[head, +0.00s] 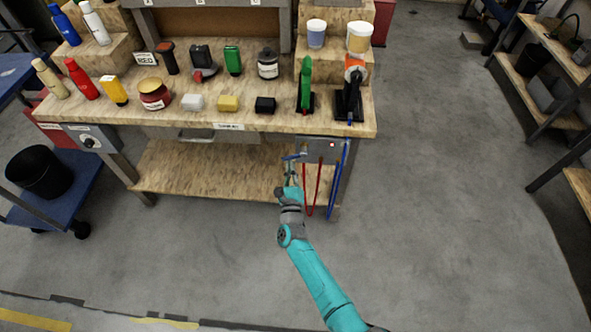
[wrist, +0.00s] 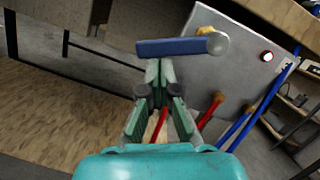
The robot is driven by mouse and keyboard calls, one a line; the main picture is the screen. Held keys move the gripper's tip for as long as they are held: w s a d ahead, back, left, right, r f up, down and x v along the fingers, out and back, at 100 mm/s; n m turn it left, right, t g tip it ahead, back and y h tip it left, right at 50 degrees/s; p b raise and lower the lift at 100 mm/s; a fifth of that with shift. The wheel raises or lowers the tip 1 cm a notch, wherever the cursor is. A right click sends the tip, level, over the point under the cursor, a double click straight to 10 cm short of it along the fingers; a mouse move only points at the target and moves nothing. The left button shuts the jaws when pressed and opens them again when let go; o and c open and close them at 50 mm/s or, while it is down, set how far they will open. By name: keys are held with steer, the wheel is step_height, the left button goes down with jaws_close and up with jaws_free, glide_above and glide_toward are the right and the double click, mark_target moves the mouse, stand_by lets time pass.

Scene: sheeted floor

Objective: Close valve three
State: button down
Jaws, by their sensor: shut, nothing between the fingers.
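A grey panel (head: 325,150) is mounted at the right front of the workbench; it also shows in the wrist view (wrist: 231,80). A blue valve lever (wrist: 172,46) with a round grey end sits at the panel's left side, lying nearly level in the wrist view. In the head view the lever (head: 291,157) is small. A brass-coloured fitting (wrist: 205,31) shows behind it. I cannot read a valve number. My gripper (wrist: 159,72) is shut and empty, its fingertips just below the lever; I cannot tell whether they touch. My gripper (head: 291,168) also shows in the head view.
Red hoses (head: 314,190) and a blue hose (head: 338,185) hang below the panel. A lit red button (wrist: 267,57) is on the panel. The bench top (head: 215,118) holds many items. A lower shelf (head: 205,170) lies left; open floor lies right.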

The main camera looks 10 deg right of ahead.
mark_target(286, 159)
steer(key=m, duration=0.1)
steer(key=a+r+m+h, duration=0.1)
steer(key=m, duration=0.2)
steer(key=shift+w+a+r+m+h, duration=0.2)
steer(key=shift+w+r+m+h, duration=0.1)
steer(key=shift+m+h, duration=0.1)
steer(key=shift+a+r+m, duration=0.1)
steer(key=shift+r+m, duration=0.25)
steer(key=shift+m, duration=0.45)
